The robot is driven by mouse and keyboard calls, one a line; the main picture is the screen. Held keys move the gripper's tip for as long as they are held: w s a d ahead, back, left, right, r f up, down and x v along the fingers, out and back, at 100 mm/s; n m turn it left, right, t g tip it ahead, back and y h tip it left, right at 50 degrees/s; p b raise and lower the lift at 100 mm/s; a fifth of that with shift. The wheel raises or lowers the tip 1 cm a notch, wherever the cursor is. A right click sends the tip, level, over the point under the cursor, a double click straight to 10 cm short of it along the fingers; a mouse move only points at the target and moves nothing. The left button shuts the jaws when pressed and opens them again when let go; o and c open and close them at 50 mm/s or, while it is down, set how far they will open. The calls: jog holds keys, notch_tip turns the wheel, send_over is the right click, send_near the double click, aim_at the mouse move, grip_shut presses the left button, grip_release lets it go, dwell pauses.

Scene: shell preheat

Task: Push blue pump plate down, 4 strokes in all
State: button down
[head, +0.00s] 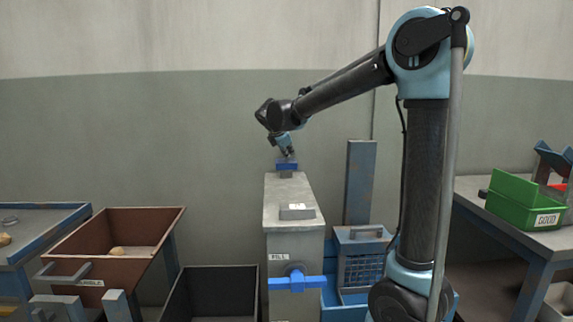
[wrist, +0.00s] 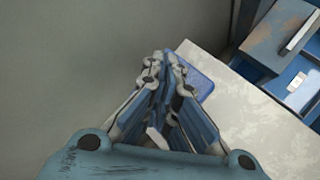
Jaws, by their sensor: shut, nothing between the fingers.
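The blue pump plate (head: 286,163) sits on a short stem at the far end of the grey cabinet top (head: 278,205). In the wrist view the plate (wrist: 203,85) is partly hidden behind my fingers. My gripper (head: 287,151) is shut and empty, pointing down at the plate from just above it. In the wrist view the closed fingertips (wrist: 165,58) overlap the plate's left part. I cannot tell whether they touch it.
A small grey block (head: 297,211) lies on the cabinet top. A blue valve handle (head: 297,282) is on the cabinet front.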

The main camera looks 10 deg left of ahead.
aim_at(288, 161)
jog(key=shift+r, duration=0.35)
jog(key=shift+r, duration=0.1)
jog(key=shift+r, duration=2.4)
jog(key=shift+r, duration=0.1)
notch_tip(288, 161, up, 4)
jog(key=shift+f, duration=0.25)
dwell(0.4)
jog(key=shift+f, duration=4.4)
